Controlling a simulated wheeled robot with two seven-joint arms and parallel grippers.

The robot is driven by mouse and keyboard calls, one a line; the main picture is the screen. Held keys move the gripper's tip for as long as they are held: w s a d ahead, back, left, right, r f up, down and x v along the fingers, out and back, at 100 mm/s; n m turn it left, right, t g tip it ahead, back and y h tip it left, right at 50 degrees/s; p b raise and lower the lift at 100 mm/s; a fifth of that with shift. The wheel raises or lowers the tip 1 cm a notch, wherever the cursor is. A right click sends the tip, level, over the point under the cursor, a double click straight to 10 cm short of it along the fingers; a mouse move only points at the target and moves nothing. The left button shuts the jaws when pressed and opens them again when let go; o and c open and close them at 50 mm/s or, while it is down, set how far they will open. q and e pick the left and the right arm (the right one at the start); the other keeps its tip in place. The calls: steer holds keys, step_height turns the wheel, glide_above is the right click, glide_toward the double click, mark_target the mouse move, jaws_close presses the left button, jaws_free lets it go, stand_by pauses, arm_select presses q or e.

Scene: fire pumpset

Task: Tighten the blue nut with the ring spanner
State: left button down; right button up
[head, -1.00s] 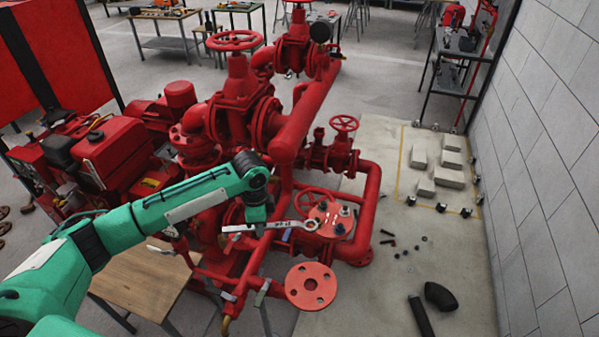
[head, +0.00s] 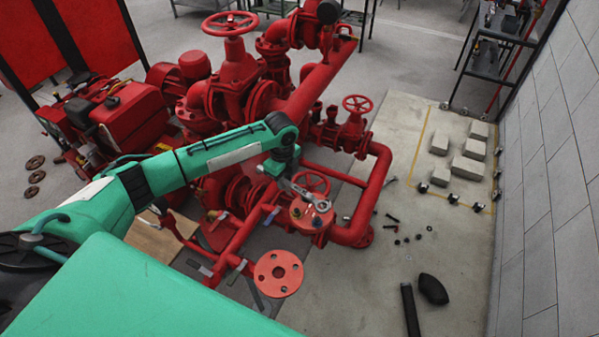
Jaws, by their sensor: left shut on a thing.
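My left gripper (head: 279,168) is shut on the ring spanner (head: 300,190), a silver tool. The spanner slants down to the right, and its ring end is over the upper right of the round red flange (head: 307,219) at the pipe's end. I cannot tell whether the ring is around a nut or only above it. Small nuts show on the flange, but the blue nut cannot be made out clearly; the spanner may hide it. My right gripper is not in view.
A lower red disc flange (head: 278,273) is in front. Loose bolts and nuts, a black elbow (head: 432,289) and a black pipe (head: 410,310) lie on the floor. Pale blocks (head: 466,168) lie farther right.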

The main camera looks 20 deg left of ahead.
arm_select(q)
steer(key=shift+s+a+r+p, duration=0.2)
steer(key=shift+s+a+p, duration=0.05)
steer(key=shift+a+p, duration=0.1)
steer(key=shift+f, duration=0.25)
step_height(320, 180, down, 5)
steer(key=shift+s+a+r+b, duration=0.1)
steer(key=shift+r+b, duration=0.05)
steer(key=shift+b, duration=1)
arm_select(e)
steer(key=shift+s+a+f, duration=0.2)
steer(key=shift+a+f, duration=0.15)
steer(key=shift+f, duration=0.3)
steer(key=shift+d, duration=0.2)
arm_select(q)
steer(key=shift+p, duration=0.35)
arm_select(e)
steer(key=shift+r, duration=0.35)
